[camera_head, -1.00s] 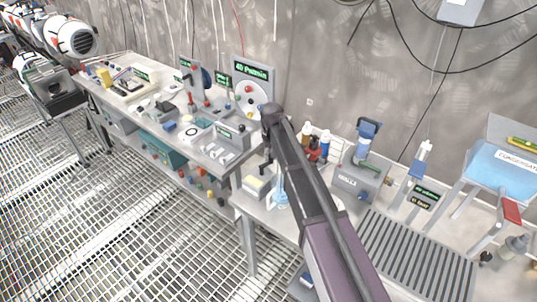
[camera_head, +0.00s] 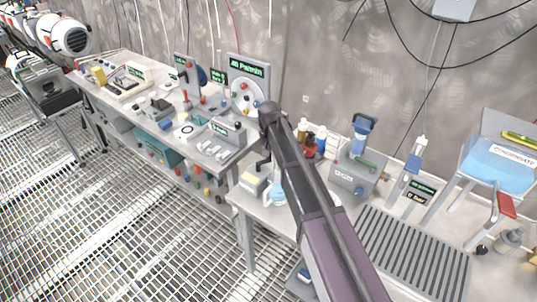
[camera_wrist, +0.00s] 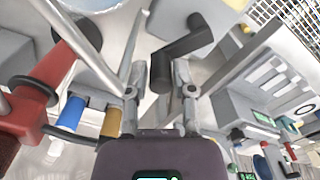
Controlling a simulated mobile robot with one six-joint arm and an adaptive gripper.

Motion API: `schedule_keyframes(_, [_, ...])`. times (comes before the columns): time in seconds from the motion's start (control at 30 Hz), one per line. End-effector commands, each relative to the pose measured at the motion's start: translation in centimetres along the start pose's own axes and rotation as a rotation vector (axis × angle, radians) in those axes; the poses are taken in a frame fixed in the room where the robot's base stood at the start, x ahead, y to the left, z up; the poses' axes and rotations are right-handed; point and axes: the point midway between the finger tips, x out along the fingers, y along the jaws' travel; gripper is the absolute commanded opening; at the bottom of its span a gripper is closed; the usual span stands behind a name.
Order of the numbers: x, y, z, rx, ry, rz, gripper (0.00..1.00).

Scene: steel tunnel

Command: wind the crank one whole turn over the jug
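A black crank (camera_wrist: 183,45) with a bent arm and a stubby grip shows in the wrist view. The grip lies between the two fingers of my gripper (camera_wrist: 160,78), which stand apart with visible gaps on both sides. I cannot tell whether either finger touches it. In the head view my arm hides most of the gripper and crank. A pale blue round-bodied vessel (camera_head: 276,191), possibly the jug, stands on the near bench just beside my arm. A pale rounded shape at the upper left of the wrist view may be the same vessel, cut off by the edge.
Bottles (camera_head: 309,144) and a grey box (camera_head: 356,180) stand to the right of my arm. A red-bodied item (camera_wrist: 45,90) is close on the left in the wrist view. A ribbed grey plate (camera_head: 415,256) lies on the bench. The grated floor at left is open.

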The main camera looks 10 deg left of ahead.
Motion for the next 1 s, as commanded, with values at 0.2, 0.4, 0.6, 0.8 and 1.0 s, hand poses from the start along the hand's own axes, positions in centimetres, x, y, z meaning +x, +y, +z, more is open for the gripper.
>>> schedule_keyframes(0.2, [0.00,-0.01,0.00,0.000,0.000,-0.001,0.62])
schedule_keyframes(0.4, [0.00,-0.02,0.00,-0.001,0.000,-0.001,0.62])
schedule_keyframes(0.6, [0.00,-0.06,-0.09,-0.018,0.000,-0.001,0.62])
schedule_keyframes(0.8, [0.00,-0.22,-0.39,-0.084,-0.001,-0.001,0.62])
schedule_keyframes(1.0, [0.00,-0.53,-0.84,-0.200,-0.001,-0.001,0.62])
